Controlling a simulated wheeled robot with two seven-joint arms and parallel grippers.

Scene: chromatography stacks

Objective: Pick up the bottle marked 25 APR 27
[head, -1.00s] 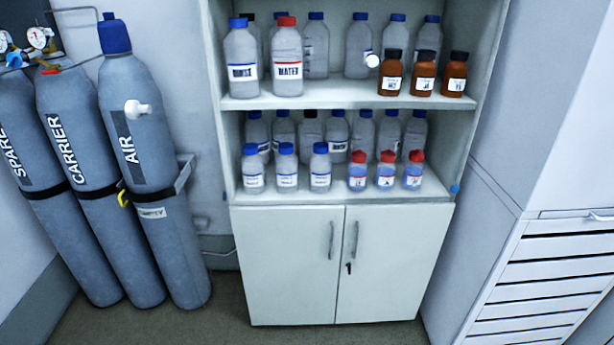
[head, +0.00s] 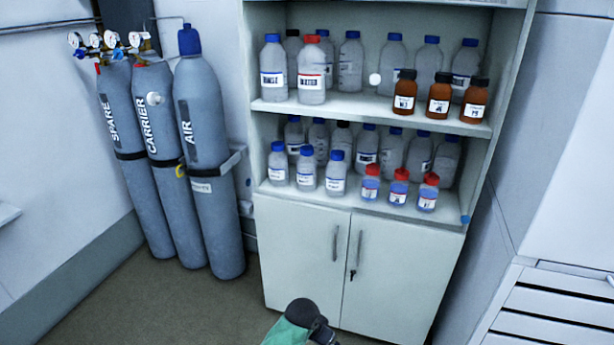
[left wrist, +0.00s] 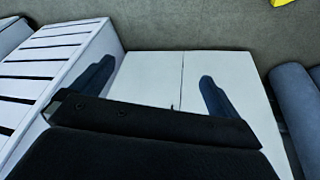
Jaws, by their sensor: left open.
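The date 25 APR 27 cannot be read on any label. On the lower shelf stand three small blue-capped bottles (head: 306,170) at the front left and three small red-capped bottles (head: 398,188) at the front right. Three brown bottles (head: 438,96) with black caps stand on the upper shelf at the right. In the left wrist view my left gripper (left wrist: 156,72) is open and empty, its fingers spread in front of the white cupboard doors (left wrist: 150,78). It is clear of the bottles. My right gripper does not show.
A white shelf cabinet (head: 335,210) stands in the middle, with larger clear bottles (head: 312,70) on both shelves. Grey gas cylinders (head: 205,150) stand left of it. A white drawer unit (head: 550,310) is at the right. Floor (head: 170,310) is free in front.

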